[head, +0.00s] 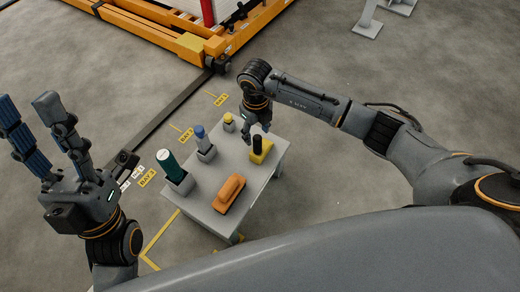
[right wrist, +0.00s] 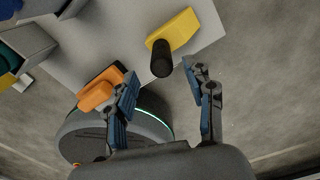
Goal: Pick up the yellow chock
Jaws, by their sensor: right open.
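The yellow chock (head: 265,152) is a wedge block with a black upright handle, near the right edge of the small grey table. In the right wrist view the chock (right wrist: 180,27) is ahead of the fingers, with its black handle (right wrist: 161,62) pointing toward the camera. My right gripper (head: 257,127) is above the table, just beyond the chock in the head view. Its two fingers (right wrist: 164,95) are apart and empty, with the handle beyond the gap between them. My left gripper (head: 28,105) is at the far left, fingers spread, holding nothing.
The grey table (head: 208,184) also holds an orange object (head: 229,193) at the front and green (head: 168,164), blue (head: 202,138) and yellow-topped (head: 228,121) items in grey holders along the left. An orange gantry frame (head: 150,30) stands behind on open floor.

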